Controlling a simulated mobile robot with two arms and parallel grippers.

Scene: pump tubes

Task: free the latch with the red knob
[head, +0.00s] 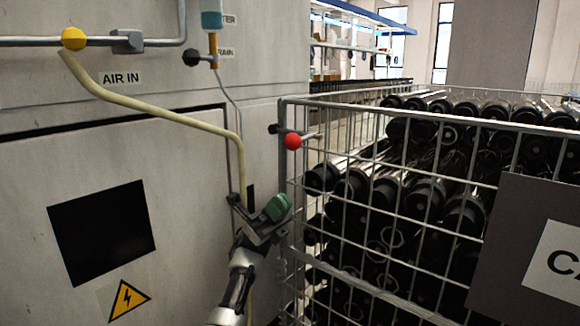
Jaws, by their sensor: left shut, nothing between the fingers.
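The red knob (293,141) is a small ball on a latch bar (305,137) at the upper left corner of the wire cage (286,180). My left gripper (268,214) is below the red knob and apart from it, in front of the cage's left corner post. It is shut and empty, with a green part at its tip end. Its arm comes up from the bottom of the head view. My right gripper does not show.
The cage holds several stacked black-capped tubes (380,190). A pale hose (170,115) runs from a yellow ball (74,39) down behind my left gripper. A grey cabinet (60,180) stands to the left. A dark sign (520,240) hangs on the cage front.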

